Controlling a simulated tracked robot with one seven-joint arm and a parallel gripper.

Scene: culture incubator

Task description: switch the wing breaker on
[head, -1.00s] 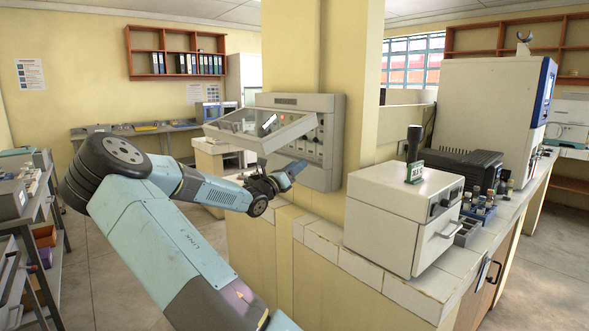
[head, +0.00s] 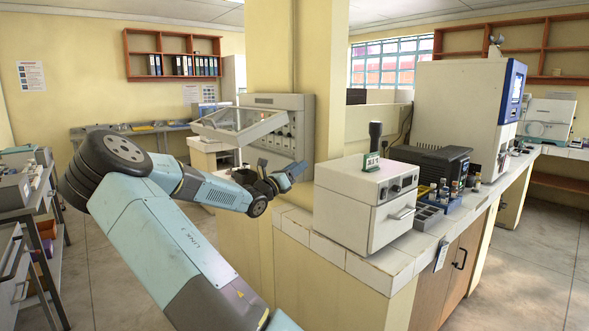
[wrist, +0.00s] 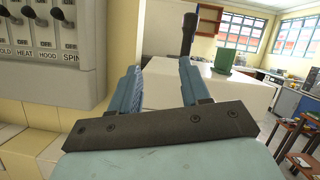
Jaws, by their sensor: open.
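The grey breaker panel (head: 306,125) is on the yellow pillar, with its clear cover (head: 240,124) swung up and outward. A wing label is not readable in either view. My gripper (head: 283,171) is open and empty, below the panel's lower edge in the head view. In the wrist view its two blue fingers (wrist: 160,68) are right of the panel and apart from the levers.
Open floor (head: 110,285) is at left, beside a shelf cart (head: 32,235).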

